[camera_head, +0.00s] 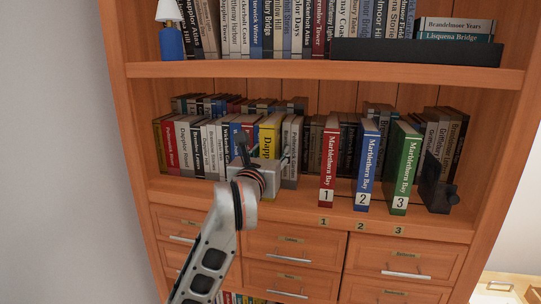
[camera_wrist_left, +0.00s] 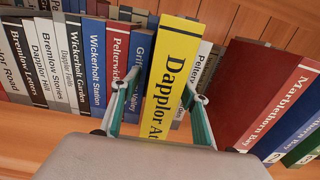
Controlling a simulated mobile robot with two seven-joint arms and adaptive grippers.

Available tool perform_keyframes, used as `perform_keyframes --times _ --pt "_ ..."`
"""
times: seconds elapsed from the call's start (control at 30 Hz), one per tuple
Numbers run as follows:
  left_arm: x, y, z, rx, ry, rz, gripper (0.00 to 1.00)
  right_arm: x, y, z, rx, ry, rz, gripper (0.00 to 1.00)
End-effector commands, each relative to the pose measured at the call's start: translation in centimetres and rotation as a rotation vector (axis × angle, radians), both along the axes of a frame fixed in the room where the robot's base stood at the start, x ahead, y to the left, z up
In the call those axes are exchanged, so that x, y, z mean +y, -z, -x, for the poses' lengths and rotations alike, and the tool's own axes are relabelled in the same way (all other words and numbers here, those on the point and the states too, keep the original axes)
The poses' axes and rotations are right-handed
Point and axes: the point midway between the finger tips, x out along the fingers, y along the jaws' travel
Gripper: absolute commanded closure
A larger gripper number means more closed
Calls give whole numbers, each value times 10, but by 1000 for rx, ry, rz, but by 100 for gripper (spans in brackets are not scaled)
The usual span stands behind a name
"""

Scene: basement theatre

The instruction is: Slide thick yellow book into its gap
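The thick yellow book (camera_head: 268,136) stands upright in the lower shelf row, its spine sticking out in front of its neighbours. It also shows in the left wrist view (camera_wrist_left: 172,62), with "Dapplor" on the spine and its lower part hidden by my gripper body. My left gripper (camera_head: 264,150) is in front of this spine. In the left wrist view, its two fingers (camera_wrist_left: 164,84) are spread, one on each side of the book. They look wider apart than the spine; whether either touches it is unclear. My right gripper is not in view.
Books stand close on the left, including a blue Wickerholt book (camera_wrist_left: 97,62). Numbered red (camera_head: 328,160), blue (camera_head: 367,165) and green (camera_head: 403,168) volumes jut out to the right, beside a dark bookend (camera_head: 436,190). The upper shelf (camera_head: 300,70) runs above.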

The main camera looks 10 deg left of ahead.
Motion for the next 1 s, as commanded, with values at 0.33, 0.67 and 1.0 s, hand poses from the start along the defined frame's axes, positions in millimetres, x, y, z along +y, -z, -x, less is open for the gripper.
perform_keyframes --times 0.33,0.67,1.0 --pt "0 4 2 9 0 0 56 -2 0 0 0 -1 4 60" --pt "1 3 54 5 1 1 56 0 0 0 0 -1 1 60" --pt "3 2 110 3 1 0 56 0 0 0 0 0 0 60"
